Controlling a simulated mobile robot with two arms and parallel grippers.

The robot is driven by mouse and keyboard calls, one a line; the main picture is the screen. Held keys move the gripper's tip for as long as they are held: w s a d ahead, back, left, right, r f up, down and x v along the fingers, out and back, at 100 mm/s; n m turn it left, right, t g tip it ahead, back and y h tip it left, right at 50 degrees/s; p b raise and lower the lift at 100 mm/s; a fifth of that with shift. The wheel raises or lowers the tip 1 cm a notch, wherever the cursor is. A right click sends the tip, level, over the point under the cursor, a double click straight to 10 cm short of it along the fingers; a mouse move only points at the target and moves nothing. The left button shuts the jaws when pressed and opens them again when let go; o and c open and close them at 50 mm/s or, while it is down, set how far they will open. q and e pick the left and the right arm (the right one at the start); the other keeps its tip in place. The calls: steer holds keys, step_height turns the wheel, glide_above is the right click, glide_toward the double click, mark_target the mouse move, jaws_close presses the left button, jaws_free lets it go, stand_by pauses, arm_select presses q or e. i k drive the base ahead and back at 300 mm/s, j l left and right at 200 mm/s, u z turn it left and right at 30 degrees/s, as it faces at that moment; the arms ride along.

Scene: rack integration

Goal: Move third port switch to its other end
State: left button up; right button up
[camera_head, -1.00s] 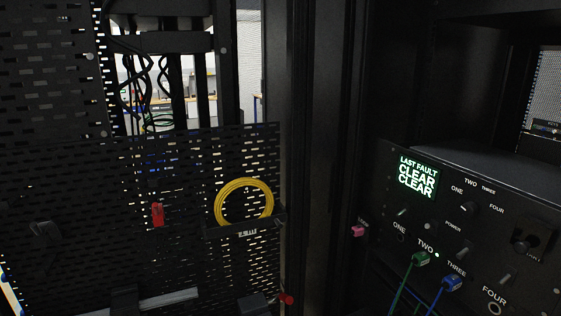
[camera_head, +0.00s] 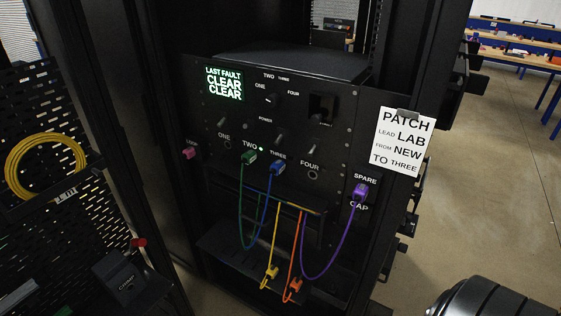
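The dark switch panel (camera_head: 335,165) faces me in the rack. It has a row of small levers above ports labelled ONE, TWO, THREE and FOUR. The third port switch (camera_head: 281,136) is a small grey lever above the THREE label. Its lever looks slanted, but it is too small to tell surely which end it rests at. A blue plug (camera_head: 277,168) with a blue cable sits just below it. The fourth port's lever (camera_head: 311,149) is to its right, the first port's lever (camera_head: 222,122) to its left. Neither gripper shows.
A lit display (camera_head: 224,85) reads LAST FAULT CLEAR CLEAR. A green plug (camera_head: 248,157) is in port two. Yellow, orange and purple cables hang below the panel. A paper note (camera_head: 401,140) is fixed at right. A pegboard with a yellow cable coil (camera_head: 46,165) stands left. Floor (camera_head: 500,170) is clear right.

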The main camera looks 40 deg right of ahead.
mark_target(278, 141)
steer(key=i+l+z, duration=0.1)
steer(key=l+z, duration=0.3)
steer(key=i+l+z, duration=0.2)
steer(key=l+z, duration=0.15)
